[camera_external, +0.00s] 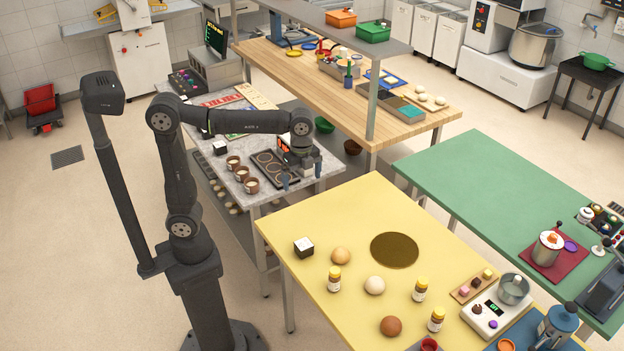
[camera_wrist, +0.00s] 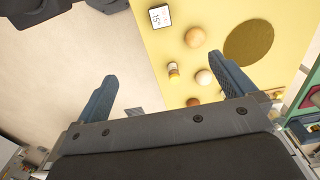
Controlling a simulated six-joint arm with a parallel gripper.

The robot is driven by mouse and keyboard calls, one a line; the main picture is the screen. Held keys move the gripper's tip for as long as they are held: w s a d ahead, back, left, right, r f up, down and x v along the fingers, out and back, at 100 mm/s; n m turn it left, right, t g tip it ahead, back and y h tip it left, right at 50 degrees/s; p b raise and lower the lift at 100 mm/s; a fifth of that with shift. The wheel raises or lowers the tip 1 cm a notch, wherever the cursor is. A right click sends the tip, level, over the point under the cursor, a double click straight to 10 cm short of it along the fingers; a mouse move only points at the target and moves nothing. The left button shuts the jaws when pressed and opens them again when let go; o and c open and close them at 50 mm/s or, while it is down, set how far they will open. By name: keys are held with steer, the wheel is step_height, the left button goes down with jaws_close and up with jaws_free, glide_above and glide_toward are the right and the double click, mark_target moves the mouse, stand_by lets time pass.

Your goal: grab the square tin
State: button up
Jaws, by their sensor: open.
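A small dark square block with a white top (camera_external: 304,247), perhaps the square tin, stands near the left corner of the yellow table (camera_external: 340,215). In the wrist view its white, marked top (camera_wrist: 160,17) shows near the upper edge. A similar dark block with a white top (camera_external: 220,147) stands on the grey counter. I cannot tell for certain which thing is the square tin. My gripper (camera_external: 302,177) is open and empty, above the end of the grey counter.
A dark round disc (camera_external: 394,250) lies on the yellow table. Brown cups (camera_external: 251,185) and a dark tray (camera_external: 268,166) sit on the grey counter. A shelf post (camera_external: 372,110) stands behind my arm.

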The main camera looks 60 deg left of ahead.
steer(key=c, duration=0.4)
steer(key=shift+c, duration=0.2)
steer(key=h, duration=0.4)
glide_toward(303, 243)
steer(key=x, duration=0.4)
steer(key=shift+d+f, duration=0.15)
steer(key=shift+f, duration=0.2)
steer(key=shift+h, duration=0.3)
steer(key=shift+x, duration=3.3)
